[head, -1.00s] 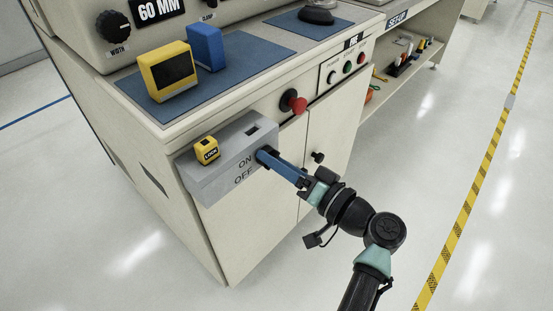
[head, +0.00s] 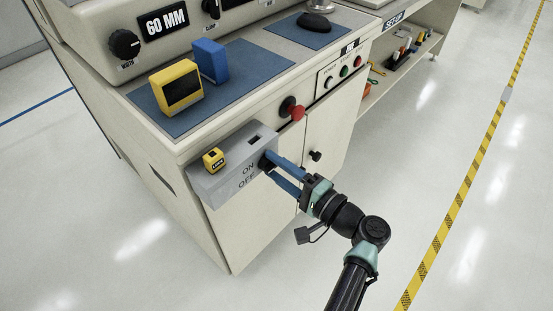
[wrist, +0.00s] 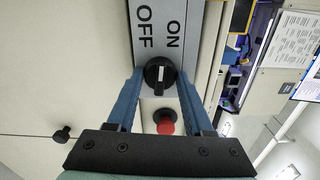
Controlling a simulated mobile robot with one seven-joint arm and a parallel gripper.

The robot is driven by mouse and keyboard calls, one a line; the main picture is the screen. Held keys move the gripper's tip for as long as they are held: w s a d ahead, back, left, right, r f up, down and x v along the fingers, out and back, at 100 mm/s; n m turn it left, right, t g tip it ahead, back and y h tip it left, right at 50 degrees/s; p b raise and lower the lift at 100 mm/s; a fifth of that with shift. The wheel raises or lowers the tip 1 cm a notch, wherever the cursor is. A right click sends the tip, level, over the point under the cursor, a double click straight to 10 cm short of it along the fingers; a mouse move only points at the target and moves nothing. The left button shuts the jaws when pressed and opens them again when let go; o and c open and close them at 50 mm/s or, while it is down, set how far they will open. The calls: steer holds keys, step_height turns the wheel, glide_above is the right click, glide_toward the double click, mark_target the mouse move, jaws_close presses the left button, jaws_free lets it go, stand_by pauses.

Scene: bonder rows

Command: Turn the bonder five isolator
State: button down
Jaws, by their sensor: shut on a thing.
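The bonder five isolator is a grey box (head: 228,178) on the cabinet front, marked ON and OFF, with a black rotary knob (wrist: 159,77). My gripper (head: 268,165) reaches it from the lower right. In the wrist view its blue fingers stand on either side of the knob, and it is shut on the knob. A white mark on the knob runs roughly up and down in the wrist view, with OFF to the upper left and ON to the upper right. In the head view the fingers mostly hide the knob. A yellow lock (head: 213,160) sits on the box.
A red button (head: 297,112) is on the cabinet just above my gripper; it also shows in the wrist view (wrist: 165,125). A black door knob (head: 315,156) is close to the fingers. Yellow and blue blocks stand on the blue mat (head: 240,88). The floor at right is clear.

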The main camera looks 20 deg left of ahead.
steer(key=m+p, duration=0.2)
steer(key=m, duration=0.2)
steer(key=shift+r+p, duration=0.1)
steer(key=shift+p, duration=0.25)
steer(key=shift+m+p, duration=0.85)
steer(key=shift+m, duration=0.95)
steer(key=shift+c, duration=1.5)
jaws_free()
steer(key=shift+d, duration=0.1)
steer(key=v, duration=1.2)
steer(key=shift+s+d+p, duration=0.2)
steer(key=shift+d+p, duration=0.1)
steer(key=shift+d, duration=0.05)
